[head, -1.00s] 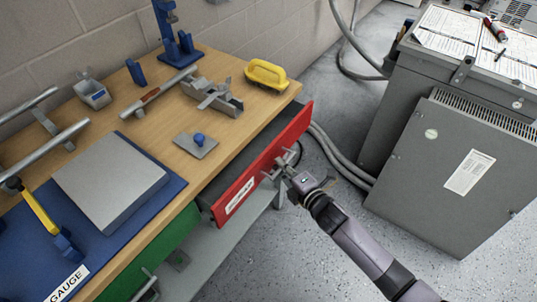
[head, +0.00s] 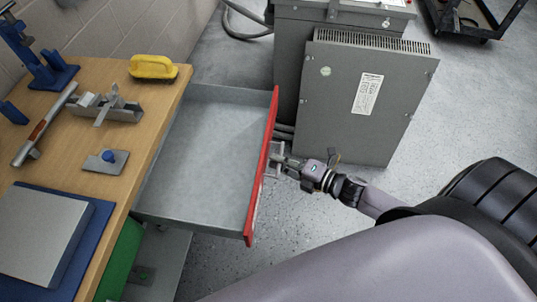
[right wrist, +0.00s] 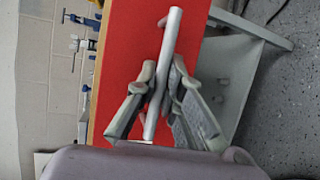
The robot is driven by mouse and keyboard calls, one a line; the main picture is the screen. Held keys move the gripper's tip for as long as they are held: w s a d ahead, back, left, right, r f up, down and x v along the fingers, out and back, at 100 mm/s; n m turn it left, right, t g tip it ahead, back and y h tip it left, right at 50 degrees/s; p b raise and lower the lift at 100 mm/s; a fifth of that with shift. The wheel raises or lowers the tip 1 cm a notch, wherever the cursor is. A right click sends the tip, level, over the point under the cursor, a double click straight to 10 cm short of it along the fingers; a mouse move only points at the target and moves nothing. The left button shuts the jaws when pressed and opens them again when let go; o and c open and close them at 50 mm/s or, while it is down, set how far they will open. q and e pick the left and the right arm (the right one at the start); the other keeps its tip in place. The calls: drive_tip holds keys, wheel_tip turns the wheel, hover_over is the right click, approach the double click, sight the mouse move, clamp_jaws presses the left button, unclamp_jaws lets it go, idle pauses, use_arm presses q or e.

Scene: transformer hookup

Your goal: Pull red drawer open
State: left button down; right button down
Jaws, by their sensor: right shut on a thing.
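The red drawer (head: 262,170) stands well out from the wooden workbench (head: 113,140). Its grey inside (head: 205,150) shows and looks empty. My right gripper (head: 279,161) is at the drawer's front, shut on the metal bar handle. In the right wrist view the fingers (right wrist: 158,92) close around the handle (right wrist: 172,40), with the red front (right wrist: 125,50) behind it. My left gripper is not in view.
A grey transformer cabinet (head: 340,100) stands on the floor just beyond the drawer. A yellow-handled tool (head: 153,67), a blue-knobbed plate (head: 106,160) and a grey block on a blue mat (head: 84,240) lie on the bench. Below is a green drawer (head: 118,262).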

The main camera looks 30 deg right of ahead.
drive_tip(key=shift+d, duration=0.15)
drive_tip(key=c, duration=1.7)
unclamp_jaws()
drive_tip(key=v, duration=1.2)
drive_tip(key=shift+r, duration=0.1)
